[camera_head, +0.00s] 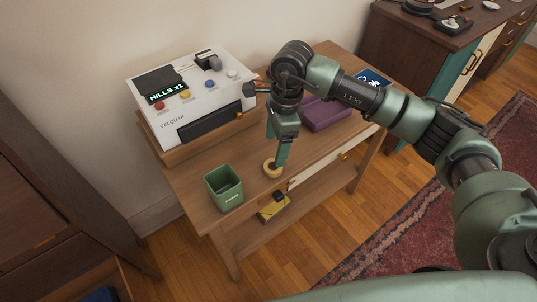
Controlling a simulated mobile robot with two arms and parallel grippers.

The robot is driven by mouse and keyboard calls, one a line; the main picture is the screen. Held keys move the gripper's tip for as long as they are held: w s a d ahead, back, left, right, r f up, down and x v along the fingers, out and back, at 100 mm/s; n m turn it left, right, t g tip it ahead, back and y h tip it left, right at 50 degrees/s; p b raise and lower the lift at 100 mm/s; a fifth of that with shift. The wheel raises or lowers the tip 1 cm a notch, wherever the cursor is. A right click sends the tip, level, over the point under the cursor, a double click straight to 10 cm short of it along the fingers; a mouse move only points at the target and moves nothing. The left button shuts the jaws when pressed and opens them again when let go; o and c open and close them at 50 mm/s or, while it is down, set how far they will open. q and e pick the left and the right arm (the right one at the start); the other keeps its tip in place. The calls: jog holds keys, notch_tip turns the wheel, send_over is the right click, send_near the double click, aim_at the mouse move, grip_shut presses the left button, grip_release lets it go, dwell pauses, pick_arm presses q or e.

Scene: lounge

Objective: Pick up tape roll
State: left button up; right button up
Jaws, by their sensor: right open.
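The tape roll (267,170) is a small tan ring lying flat on the wooden side table (190,177), near its front edge. My right gripper (277,161) points down right at the roll, its green finger overlapping the ring in the picture. It is open. I cannot tell whether a finger touches the roll or sits inside its hole. The gripper hides part of the roll. My left gripper is not in view.
A green square cup (223,188) stands left of the roll. A white machine (190,95) with coloured buttons is behind. A purple box (326,113) lies to the right, partly behind my arm. A yellow object (274,209) sits on the lower shelf.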

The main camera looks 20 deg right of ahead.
aim_at(273, 166)
jog(key=shift+w+f, duration=0.1)
jog(key=shift+f, duration=0.75)
jog(key=f, duration=0.1)
jog(key=s+f+p, duration=0.1)
jog(key=shift+a+f, duration=0.1)
jog(key=shift+f, duration=0.3)
notch_tip(273, 166, down, 2)
jog(key=shift+w+a+f+p, duration=0.15)
jog(key=shift+f+p, duration=0.1)
jog(key=shift+p, duration=0.15)
jog(key=shift+f, duration=0.25)
jog(key=c, duration=1.4)
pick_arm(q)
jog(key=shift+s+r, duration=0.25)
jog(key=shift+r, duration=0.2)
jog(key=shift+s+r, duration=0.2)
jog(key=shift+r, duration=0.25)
pick_arm(e)
jog(key=shift+r, duration=0.1)
